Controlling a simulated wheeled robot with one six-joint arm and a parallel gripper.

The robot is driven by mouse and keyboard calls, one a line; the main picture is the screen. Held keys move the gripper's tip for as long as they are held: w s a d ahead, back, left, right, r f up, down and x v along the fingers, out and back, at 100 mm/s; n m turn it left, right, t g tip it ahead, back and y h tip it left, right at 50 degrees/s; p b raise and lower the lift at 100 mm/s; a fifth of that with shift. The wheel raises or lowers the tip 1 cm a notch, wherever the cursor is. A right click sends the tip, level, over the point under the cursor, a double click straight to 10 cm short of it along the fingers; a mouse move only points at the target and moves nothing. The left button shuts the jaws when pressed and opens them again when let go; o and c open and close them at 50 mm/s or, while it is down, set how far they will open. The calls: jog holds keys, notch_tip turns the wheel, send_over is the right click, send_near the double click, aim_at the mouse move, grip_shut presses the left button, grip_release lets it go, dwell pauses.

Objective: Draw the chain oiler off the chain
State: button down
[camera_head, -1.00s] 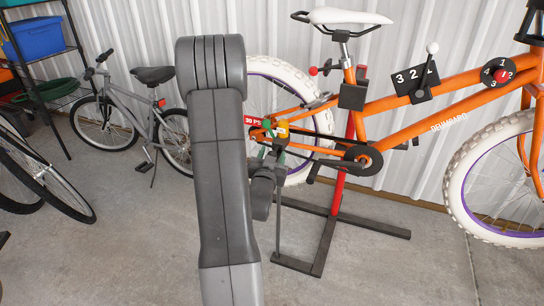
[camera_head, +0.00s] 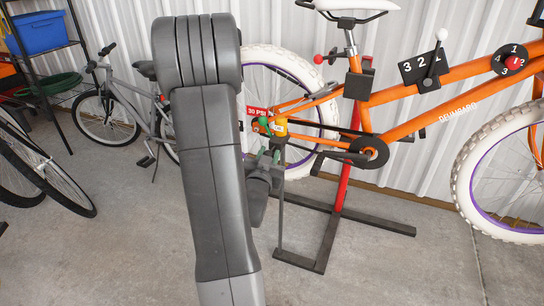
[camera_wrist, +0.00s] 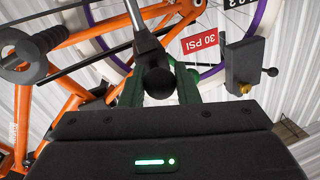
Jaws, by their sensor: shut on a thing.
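My gripper (camera_wrist: 160,90) has green fingers, closed on either side of a black ball knob at the end of a grey metal rod (camera_wrist: 142,35). I take this knob and rod as the chain oiler's handle (camera_wrist: 158,80). The rod runs up the wrist view across the orange bike, by the dark chain line (camera_wrist: 85,58). In the head view my gripper (camera_head: 268,158) is small and partly hidden by my arm, just below the rear hub. Where the oiler meets the chain cannot be made out.
The orange bike (camera_head: 418,112) stands on a red-posted stand with dark floor feet (camera_head: 378,225). A dark box (camera_wrist: 243,62) with a brass knob is beside the fingers. A red "30 PSI" tag (camera_wrist: 200,40) hangs by the rear wheel. Concrete floor in front is clear.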

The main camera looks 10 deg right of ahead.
jog(key=shift+s+f, duration=0.1)
jog(key=c, duration=1.1)
grip_release()
jog(key=shift+s+a, duration=0.1)
jog(key=shift+a, duration=0.05)
jog(key=shift+c, duration=0.2)
jog(key=v, duration=1.3)
jog(key=shift+s, duration=0.35)
jog(key=shift+a, duration=0.1)
jog(key=x, duration=1.4)
jog(key=shift+w, duration=0.1)
